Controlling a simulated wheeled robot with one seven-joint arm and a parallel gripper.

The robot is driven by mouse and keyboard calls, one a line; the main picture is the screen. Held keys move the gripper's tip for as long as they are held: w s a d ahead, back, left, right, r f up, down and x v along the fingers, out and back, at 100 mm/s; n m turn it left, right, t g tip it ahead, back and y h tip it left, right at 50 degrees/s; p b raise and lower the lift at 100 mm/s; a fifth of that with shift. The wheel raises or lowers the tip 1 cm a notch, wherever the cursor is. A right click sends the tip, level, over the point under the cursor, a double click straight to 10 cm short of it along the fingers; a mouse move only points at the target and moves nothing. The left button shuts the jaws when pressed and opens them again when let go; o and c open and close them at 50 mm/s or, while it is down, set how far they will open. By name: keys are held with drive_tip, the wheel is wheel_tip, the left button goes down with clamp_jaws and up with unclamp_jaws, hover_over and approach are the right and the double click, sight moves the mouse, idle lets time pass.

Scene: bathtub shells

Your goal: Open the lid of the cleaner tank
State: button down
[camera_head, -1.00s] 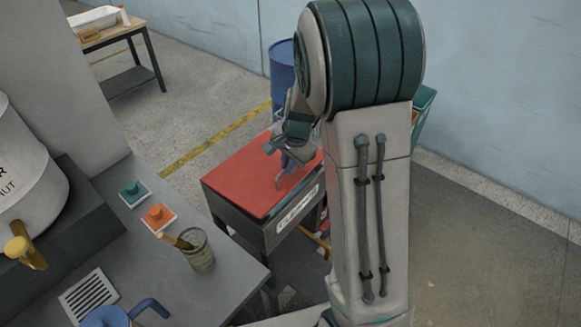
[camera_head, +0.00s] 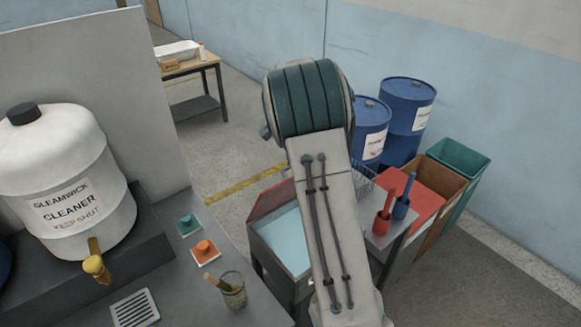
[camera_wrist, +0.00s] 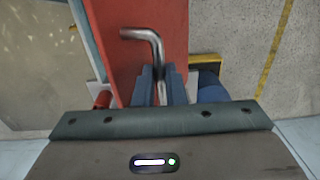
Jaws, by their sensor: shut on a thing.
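The low dark grey tank (camera_head: 256,249) stands beyond the bench, partly behind my arm. Its red lid (camera_head: 270,198) is tilted up at the back, and pale blue liquid (camera_head: 288,238) shows inside. In the wrist view the red lid (camera_wrist: 120,60) is close, with a bent metal handle (camera_wrist: 150,38) on it. My gripper (camera_wrist: 159,76) is shut on this handle, its blue fingers on either side of the bar. In the head view my arm hides the gripper and the handle.
A white jug labelled cleaner (camera_head: 70,180) stands on the left bench, near a cup (camera_head: 232,292) and two buttons. A side table (camera_head: 378,238) with red and blue tools stands right of the tank. Bins (camera_head: 458,158) and blue drums (camera_head: 408,110) are behind.

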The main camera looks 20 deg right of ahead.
drive_tip(key=w+a+g+h, duration=0.1)
drive_tip(key=w+g, duration=0.3)
drive_tip(key=w, duration=0.4)
drive_tip(key=shift+w+a+r+h+p, duration=0.15)
drive_tip(key=shift+w+a+h+p, duration=0.25)
drive_tip(key=shift+a, duration=0.45)
drive_tip(key=shift+s, duration=0.1)
drive_tip(key=c, duration=1.5)
unclamp_jaws()
drive_tip(key=shift+c, duration=0.2)
drive_tip(key=shift+o, duration=0.3)
drive_tip(key=shift+w+d, duration=0.15)
drive_tip(key=shift+w, duration=0.05)
drive_tip(key=s+d+r+b, duration=0.4)
drive_tip(key=s+d+r, duration=0.3)
drive_tip(key=d+r, duration=0.2)
wheel_tip(320, 180, up, 2)
drive_tip(key=shift+r+b, duration=0.1)
drive_tip(key=shift+b, duration=0.25)
drive_tip(key=shift+d, duration=0.1)
